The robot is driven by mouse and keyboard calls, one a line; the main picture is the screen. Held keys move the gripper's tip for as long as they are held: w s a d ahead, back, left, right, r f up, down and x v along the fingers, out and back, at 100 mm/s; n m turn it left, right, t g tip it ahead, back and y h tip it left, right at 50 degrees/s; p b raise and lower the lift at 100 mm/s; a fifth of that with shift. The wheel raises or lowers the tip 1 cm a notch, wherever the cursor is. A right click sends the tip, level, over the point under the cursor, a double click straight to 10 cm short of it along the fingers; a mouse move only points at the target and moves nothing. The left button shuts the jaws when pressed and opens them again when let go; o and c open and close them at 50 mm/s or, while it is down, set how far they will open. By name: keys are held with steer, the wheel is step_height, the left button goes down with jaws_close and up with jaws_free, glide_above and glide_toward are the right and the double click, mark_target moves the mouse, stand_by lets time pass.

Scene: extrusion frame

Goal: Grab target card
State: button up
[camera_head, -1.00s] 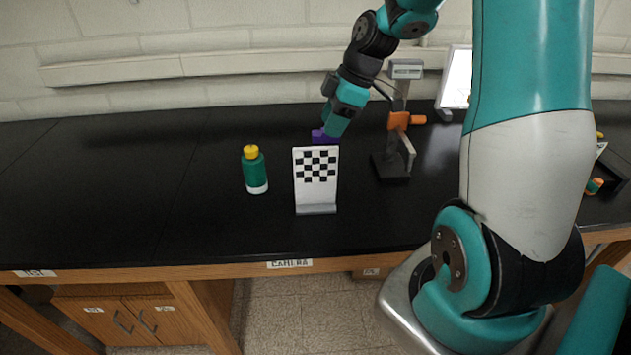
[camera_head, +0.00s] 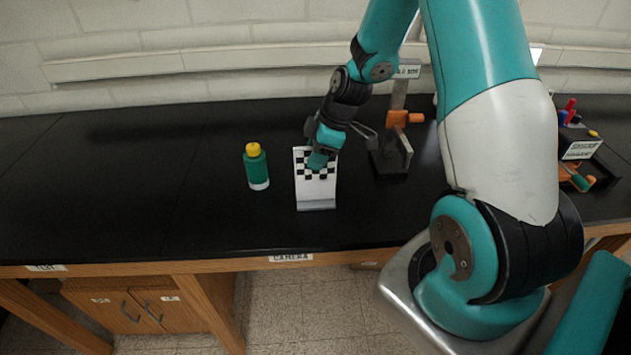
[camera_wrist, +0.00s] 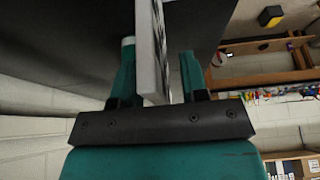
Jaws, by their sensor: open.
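The target card (camera_head: 316,190) is a white upright panel with a black checker pattern on a small grey foot, standing on the black bench. My gripper (camera_head: 318,160) is at the card's upper part, with one finger in front of the checker face. In the wrist view, the card (camera_wrist: 147,50) shows edge-on between the two open fingers of my gripper (camera_wrist: 158,75). A gap shows between the card and the right finger. The left finger is close to the card's back, and I cannot tell whether it touches.
A green bottle with a yellow cap (camera_head: 256,167) stands left of the card. A dark stand with an orange clamp (camera_head: 402,118) is to the right. A bin of tools (camera_head: 580,150) is at the far right. The bench (camera_head: 120,190) is clear on the left.

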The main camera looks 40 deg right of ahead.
jaws_close()
